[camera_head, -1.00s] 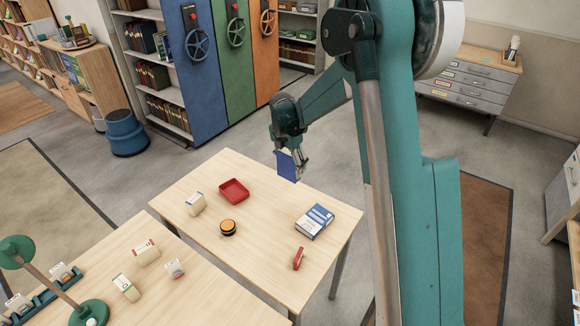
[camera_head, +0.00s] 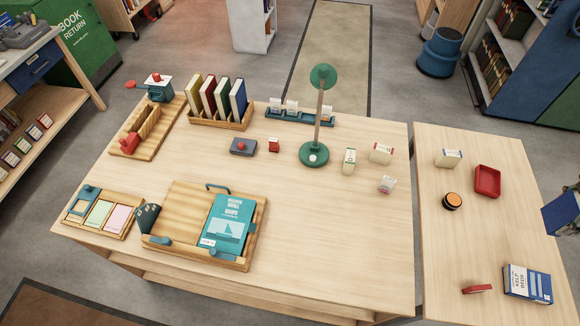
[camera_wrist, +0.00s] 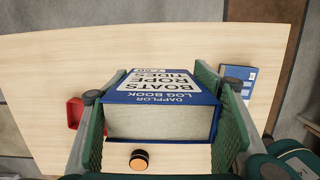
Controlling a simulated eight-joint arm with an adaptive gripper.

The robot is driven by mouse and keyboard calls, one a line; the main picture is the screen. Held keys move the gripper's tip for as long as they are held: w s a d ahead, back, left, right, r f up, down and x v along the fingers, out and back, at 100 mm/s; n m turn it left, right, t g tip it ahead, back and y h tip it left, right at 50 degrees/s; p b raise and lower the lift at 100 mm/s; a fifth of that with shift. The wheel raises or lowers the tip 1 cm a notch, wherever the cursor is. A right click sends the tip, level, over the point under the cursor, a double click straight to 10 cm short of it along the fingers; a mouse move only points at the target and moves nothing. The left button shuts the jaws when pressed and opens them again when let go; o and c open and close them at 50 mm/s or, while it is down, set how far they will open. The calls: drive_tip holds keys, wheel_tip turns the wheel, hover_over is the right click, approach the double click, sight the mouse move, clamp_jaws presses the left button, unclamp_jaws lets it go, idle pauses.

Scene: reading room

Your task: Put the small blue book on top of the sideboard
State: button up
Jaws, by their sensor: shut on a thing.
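A small blue book (camera_wrist: 160,122) with a white title panel and pale page edges is between the green-padded fingers of my gripper (camera_wrist: 164,112) in the wrist view. The gripper is shut on it, with a finger against each side. In the head view the blue book (camera_head: 562,215) hangs in the air at the right edge, off the right side of the small table; most of the gripper is outside that frame. I cannot make out the sideboard for certain in either current view.
The right table (camera_head: 440,285) holds another blue-and-white book (camera_head: 527,283), a red tray (camera_head: 487,181), an orange-topped round tin (camera_head: 452,201) and a small red item (camera_head: 477,289). The large desk (camera_head: 340,215) carries a green lamp (camera_head: 314,153), a book rack (camera_head: 220,118) and a wooden tray (camera_head: 180,205).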

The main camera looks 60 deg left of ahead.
drive_tip(key=s+a, duration=1)
drive_tip(key=a, duration=0.3)
drive_tip(key=m+b, duration=0.3)
drive_tip(key=m, duration=0.1)
hover_over(372, 243)
drive_tip(key=shift+w+r, duration=0.1)
drive_tip(key=shift+f+b, duration=0.8)
drive_tip(key=shift+f, duration=2.15)
drive_tip(key=shift+f, duration=0.1)
drive_tip(key=shift+f+b, duration=0.45)
drive_tip(key=shift+f, duration=1.55)
drive_tip(key=shift+f, duration=0.15)
